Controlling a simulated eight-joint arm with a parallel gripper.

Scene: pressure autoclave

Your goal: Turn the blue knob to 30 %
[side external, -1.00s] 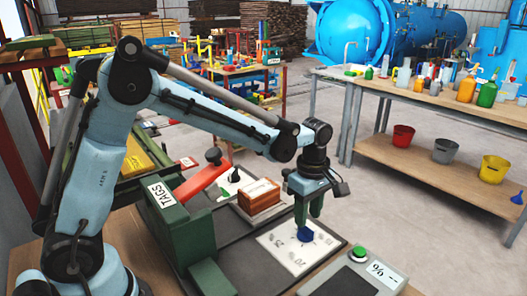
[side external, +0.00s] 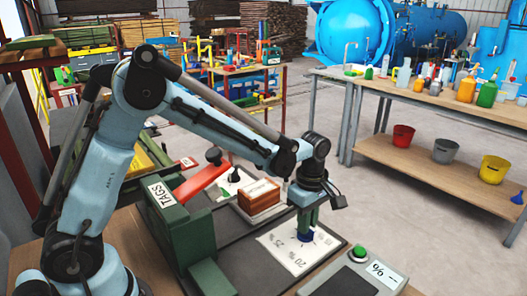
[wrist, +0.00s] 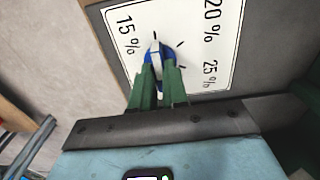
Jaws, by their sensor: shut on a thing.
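The blue knob (side external: 305,237) sits on a white dial plate (side external: 285,256) marked with percent labels. In the wrist view the blue knob (wrist: 147,57) carries a white pointer stripe aimed toward the top of the picture. The labels 15 %, 20 % and 25 % are readable on the plate (wrist: 185,15); no 30 % label can be read in either view. My gripper (side external: 308,224) points down with its green fingers shut on the knob. In the wrist view the fingers (wrist: 158,68) cover the knob's near part.
A red-brown block (side external: 260,196) stands behind the plate. A green TAGS box (side external: 180,225) and a red lever (side external: 202,181) are at the left.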

